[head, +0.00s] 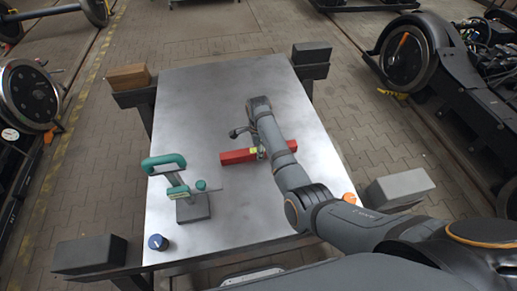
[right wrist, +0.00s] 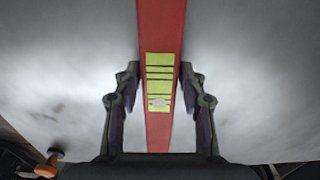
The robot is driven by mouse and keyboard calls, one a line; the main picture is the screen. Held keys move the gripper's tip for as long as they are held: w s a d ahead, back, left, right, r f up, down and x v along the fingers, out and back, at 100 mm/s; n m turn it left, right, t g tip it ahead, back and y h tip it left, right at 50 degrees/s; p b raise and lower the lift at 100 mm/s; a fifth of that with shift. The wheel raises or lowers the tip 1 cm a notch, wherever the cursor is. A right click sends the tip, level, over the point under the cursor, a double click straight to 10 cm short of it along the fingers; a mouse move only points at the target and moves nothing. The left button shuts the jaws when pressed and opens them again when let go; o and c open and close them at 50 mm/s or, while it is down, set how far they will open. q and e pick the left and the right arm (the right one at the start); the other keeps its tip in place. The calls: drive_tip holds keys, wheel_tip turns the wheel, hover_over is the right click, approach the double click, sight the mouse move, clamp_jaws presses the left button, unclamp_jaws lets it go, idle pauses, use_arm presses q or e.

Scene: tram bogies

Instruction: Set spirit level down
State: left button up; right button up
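The spirit level (head: 237,157) is a red bar with a yellow-green vial section, over the middle of the metal table (head: 200,95). In the right wrist view the level (right wrist: 161,30) runs lengthwise between the two fingers of my right gripper (right wrist: 160,75). The fingertips appear to press on both sides of it at the yellow-green section. In the head view my right arm hides part of the level and most of the right gripper (head: 255,143). I cannot tell whether the level touches the tabletop. My left gripper is not in view.
A dark blue knob (head: 157,242) is at the front left corner; an orange piece (head: 349,197) is at the right edge. The table's far part is clear.

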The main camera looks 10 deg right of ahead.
drive_tip(key=shift+o, duration=0.8)
drive_tip(key=shift+r, duration=0.3)
wheel_tip(320, 180, up, 12)
drive_tip(key=b, duration=0.1)
drive_tip(key=shift+r, duration=0.2)
drive_tip(key=shift+f, duration=0.1)
